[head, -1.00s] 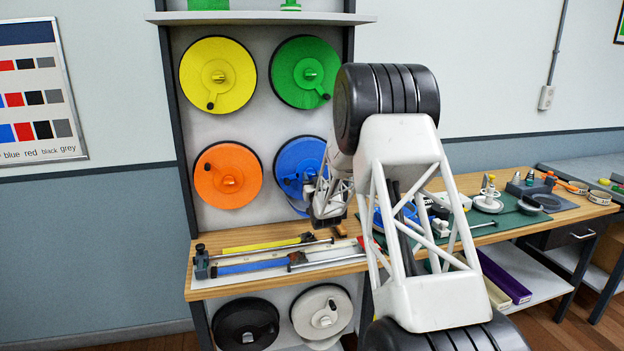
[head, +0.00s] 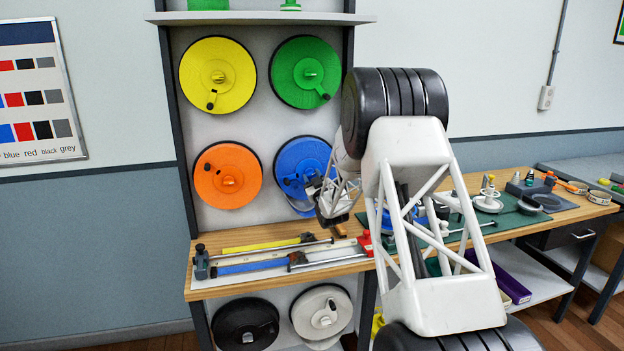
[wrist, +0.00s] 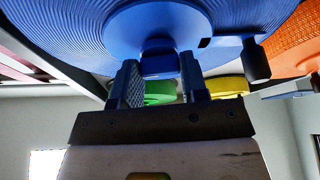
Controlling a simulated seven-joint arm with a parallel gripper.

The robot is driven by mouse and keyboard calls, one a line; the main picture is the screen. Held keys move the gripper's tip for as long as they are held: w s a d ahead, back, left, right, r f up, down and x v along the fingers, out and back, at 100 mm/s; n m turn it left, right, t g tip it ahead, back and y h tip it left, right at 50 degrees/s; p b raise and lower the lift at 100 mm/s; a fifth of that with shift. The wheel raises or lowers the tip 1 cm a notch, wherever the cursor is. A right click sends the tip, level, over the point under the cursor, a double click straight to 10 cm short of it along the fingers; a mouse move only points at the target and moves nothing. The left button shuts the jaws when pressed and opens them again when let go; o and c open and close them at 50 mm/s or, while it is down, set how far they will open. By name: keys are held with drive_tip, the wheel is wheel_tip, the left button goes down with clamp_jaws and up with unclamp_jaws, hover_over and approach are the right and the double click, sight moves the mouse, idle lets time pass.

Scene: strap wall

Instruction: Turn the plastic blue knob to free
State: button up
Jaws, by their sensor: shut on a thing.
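The blue reel (head: 300,158) hangs on the back panel, lower right of the yellow, green and orange reels. In the wrist view its ribbed face (wrist: 60,30) fills the top of the picture. The blue knob (wrist: 158,62) sticks out from the hub at the reel's centre. My gripper (wrist: 159,68) is shut on the knob, with one finger on each side. A dark crank handle (wrist: 257,62) stands out from the reel to the right of the fingers. In the head view my gripper (head: 314,186) is at the reel's hub and hides the knob.
A bench (head: 350,266) with a rail jig (head: 265,259) and a blue strap lies below the reels. Black (head: 240,320) and white (head: 322,300) reels hang under it. Tools crowd the bench to the right of my arm.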

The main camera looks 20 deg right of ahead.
drive_tip(key=n+y, duration=0.1)
drive_tip(key=n, duration=0.1)
drive_tip(key=n+g+y, duration=0.1)
drive_tip(key=n, duration=0.2)
drive_tip(key=shift+d, duration=0.15)
drive_tip(key=n+g, duration=0.1)
drive_tip(key=n, duration=0.1)
drive_tip(key=n+y, duration=0.1)
drive_tip(key=n, duration=0.1)
drive_tip(key=shift+r+n+g+y, duration=0.1)
drive_tip(key=shift+n+g+y, duration=0.2)
drive_tip(key=shift+n+g, duration=0.1)
drive_tip(key=n+g, duration=0.1)
drive_tip(key=n, duration=0.2)
drive_tip(key=n+g, duration=0.1)
drive_tip(key=n, duration=0.3)
drive_tip(key=shift+d+r+g, duration=0.1)
drive_tip(key=shift+r+g, duration=0.1)
drive_tip(key=shift+g, duration=0.1)
drive_tip(key=o, duration=0.9)
drive_tip(key=shift+s, duration=0.1)
drive_tip(key=shift+v, duration=3.8)
drive_tip(key=shift+d, duration=0.1)
drive_tip(key=shift+r, duration=0.1)
